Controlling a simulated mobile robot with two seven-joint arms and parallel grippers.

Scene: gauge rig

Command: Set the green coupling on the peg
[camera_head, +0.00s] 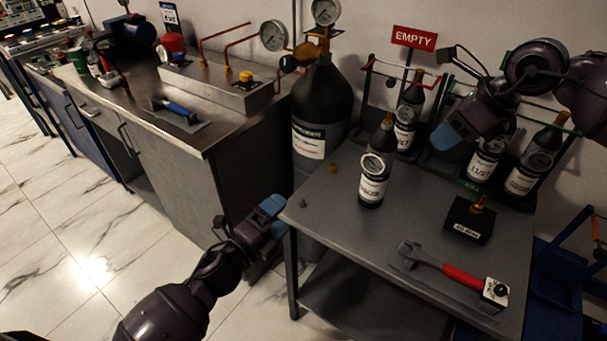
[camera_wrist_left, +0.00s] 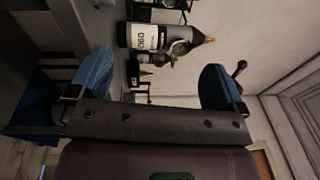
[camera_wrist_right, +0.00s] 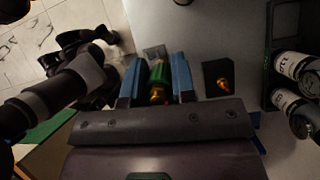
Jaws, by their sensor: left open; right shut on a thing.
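The green coupling (camera_wrist_right: 158,75), with a brass-coloured end, is between the two blue fingers of my right gripper (camera_wrist_right: 156,82), which is shut on it. In the head view my right gripper (camera_head: 455,134) is raised above the back right of the table, and the coupling is hidden there. The peg (camera_head: 478,204) is a short brass post on a black block (camera_head: 467,222) on the table's right side. It also shows in the right wrist view (camera_wrist_right: 222,84), to the right of the fingers, apart from the coupling. My left gripper (camera_head: 270,210) is open and empty beside the table's left edge.
A dark bottle with a gauge (camera_head: 374,178) stands on the table (camera_head: 330,230). A red-handled wrench (camera_head: 440,265) lies near the front, by a small box (camera_head: 495,292). Racked bottles (camera_head: 525,170) and an EMPTY sign (camera_head: 414,38) are behind.

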